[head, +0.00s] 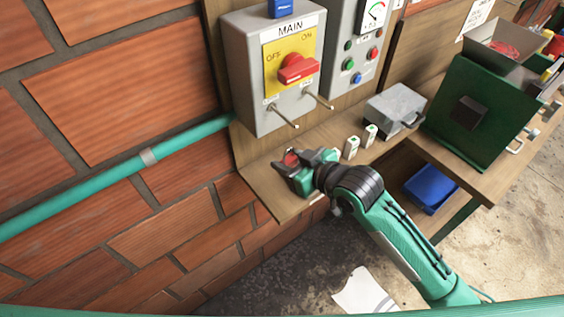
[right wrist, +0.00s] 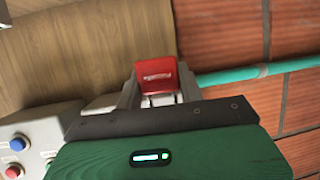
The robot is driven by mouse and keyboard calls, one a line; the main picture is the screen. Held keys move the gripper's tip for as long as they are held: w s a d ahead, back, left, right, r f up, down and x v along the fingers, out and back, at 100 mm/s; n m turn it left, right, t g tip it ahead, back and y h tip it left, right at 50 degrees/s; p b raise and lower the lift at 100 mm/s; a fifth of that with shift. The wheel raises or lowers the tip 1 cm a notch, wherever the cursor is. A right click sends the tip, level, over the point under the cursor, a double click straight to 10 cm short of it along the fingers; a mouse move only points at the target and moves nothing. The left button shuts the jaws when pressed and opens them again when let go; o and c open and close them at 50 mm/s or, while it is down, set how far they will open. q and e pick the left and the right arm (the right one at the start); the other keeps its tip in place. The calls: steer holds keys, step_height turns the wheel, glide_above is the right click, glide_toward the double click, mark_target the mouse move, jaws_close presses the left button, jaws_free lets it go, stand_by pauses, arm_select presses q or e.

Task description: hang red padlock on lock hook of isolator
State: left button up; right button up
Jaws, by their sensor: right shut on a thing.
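The grey isolator box (head: 268,105) marked MAIN is on the wooden board, with a yellow plate and a red rotary handle (head: 297,68). Two metal hooks stick out of its lower part, a left lock hook (head: 284,117) and a right one (head: 319,101). My right gripper (head: 289,160) is below the left hook, above the wooden ledge, and apart from the hooks. It is shut on the red padlock (right wrist: 156,77), which shows between the fingers in the right wrist view. The padlock's shackle cannot be made out. My left gripper is not in view.
A grey control box (head: 357,50) with buttons and a gauge is right of the isolator. Two small white-green items (head: 352,147), a grey case (head: 394,108) and a green machine (head: 470,112) stand on the bench. A teal pipe (head: 110,172) runs along the brick wall.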

steer(key=s+d+r+n+g+y+b, duration=0.1)
steer(key=s+d+r+n+g+y, duration=0.35)
steer(key=r, duration=0.45)
steer(key=shift+h, duration=0.85)
steer(key=w+a+b, duration=0.1)
steer(key=w+a, duration=0.3)
steer(key=shift+w+f+b, duration=0.15)
steer(key=shift+w+b, duration=0.15)
steer(key=shift+b, duration=0.05)
steer(key=shift+w+a+f, duration=0.1)
steer(key=shift+f, duration=0.05)
steer(key=shift+t, duration=0.25)
stand_by(0.5)
steer(key=o, duration=1.2)
